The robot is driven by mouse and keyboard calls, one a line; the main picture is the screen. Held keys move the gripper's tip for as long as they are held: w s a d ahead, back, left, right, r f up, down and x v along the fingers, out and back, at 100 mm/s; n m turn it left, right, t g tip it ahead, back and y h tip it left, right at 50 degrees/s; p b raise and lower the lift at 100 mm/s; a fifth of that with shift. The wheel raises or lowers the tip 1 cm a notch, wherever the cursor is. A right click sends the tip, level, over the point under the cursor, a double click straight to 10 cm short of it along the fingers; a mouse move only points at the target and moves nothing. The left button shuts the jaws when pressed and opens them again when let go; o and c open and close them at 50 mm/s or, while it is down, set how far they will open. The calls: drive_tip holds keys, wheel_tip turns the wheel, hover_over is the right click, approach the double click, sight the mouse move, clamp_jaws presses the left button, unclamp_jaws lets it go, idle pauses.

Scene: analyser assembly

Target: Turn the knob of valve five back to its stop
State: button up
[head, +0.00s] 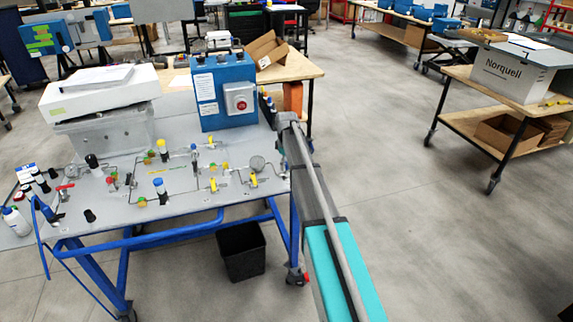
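A grey panel (122,205) on a blue-framed cart carries thin pipes, gauges and several valves. Yellow-handled valves (213,184) sit along its right half. A blue-topped knob (158,183) stands near the middle, a red handle (65,187) at the left edge, and black knobs (91,160) at the left. I cannot read any numbers, so I cannot tell which is valve five or how its knob is turned. My grey and teal arm rises from the bottom past the panel's right edge. I cannot make out my gripper; no fingers show.
A blue box with a red button (225,92) and a white instrument (100,92) stand behind the panel. A black bin (242,252) is under the cart. Bottles (16,221) stand at the far left. The floor to the right is clear up to a trolley with a Norquell box (510,75).

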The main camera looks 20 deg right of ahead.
clamp_jaws()
drive_tip(key=shift+m, duration=0.5)
drive_tip(key=m, duration=0.2)
drive_tip(key=shift+m, duration=0.3)
drive_tip(key=m, duration=0.4)
drive_tip(key=shift+m, duration=0.3)
drive_tip(key=m, duration=0.3)
drive_tip(key=shift+m, duration=2.2)
